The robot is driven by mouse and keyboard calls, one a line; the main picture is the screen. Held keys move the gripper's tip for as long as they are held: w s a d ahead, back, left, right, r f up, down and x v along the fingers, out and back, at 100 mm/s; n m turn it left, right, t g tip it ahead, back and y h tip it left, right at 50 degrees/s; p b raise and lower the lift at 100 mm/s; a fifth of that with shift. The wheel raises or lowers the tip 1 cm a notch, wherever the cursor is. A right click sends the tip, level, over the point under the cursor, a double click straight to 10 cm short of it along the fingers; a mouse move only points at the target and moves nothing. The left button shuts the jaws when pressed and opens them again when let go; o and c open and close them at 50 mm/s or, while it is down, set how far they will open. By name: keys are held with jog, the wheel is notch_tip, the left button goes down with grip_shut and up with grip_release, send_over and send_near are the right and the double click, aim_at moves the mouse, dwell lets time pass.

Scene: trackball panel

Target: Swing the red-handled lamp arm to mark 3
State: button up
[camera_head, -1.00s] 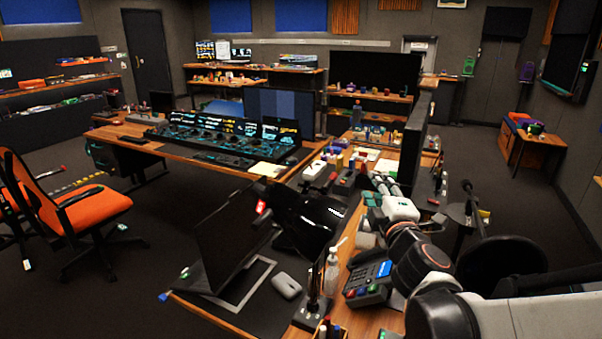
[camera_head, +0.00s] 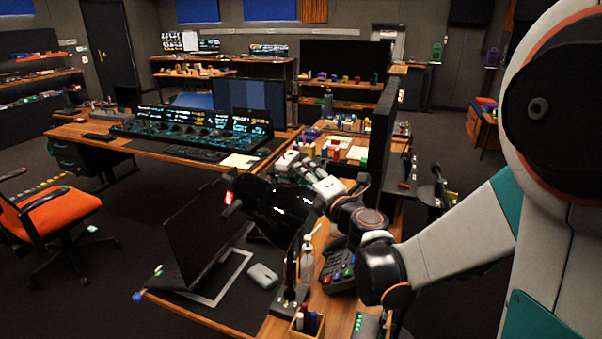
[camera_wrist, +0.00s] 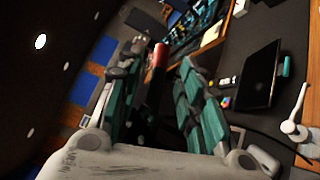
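The black lamp (camera_head: 275,208) stands at the desk's near right part in the head view, with a red tip (camera_head: 229,198) on its left. In the wrist view a red handle (camera_wrist: 160,55) on a dark stem lies between the teal-padded fingers. My gripper (camera_wrist: 158,62) is open, with a finger on each side of the handle and gaps visible. In the head view my gripper (camera_head: 288,163) is small, just behind and above the lamp.
A laptop (camera_head: 195,240), mouse (camera_head: 262,276), bottle (camera_head: 307,258), desk phone (camera_head: 340,275) and pen box (camera_head: 307,321) crowd the near desk. Floor is open at the left, around an orange chair (camera_head: 55,212).

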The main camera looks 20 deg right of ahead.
jog(key=shift+w+a, duration=0.2)
jog(key=shift+w, duration=0.75)
jog(key=shift+w+a, duration=0.15)
jog(key=shift+w, duration=0.8)
jog(key=shift+c, duration=0.6)
grip_shut()
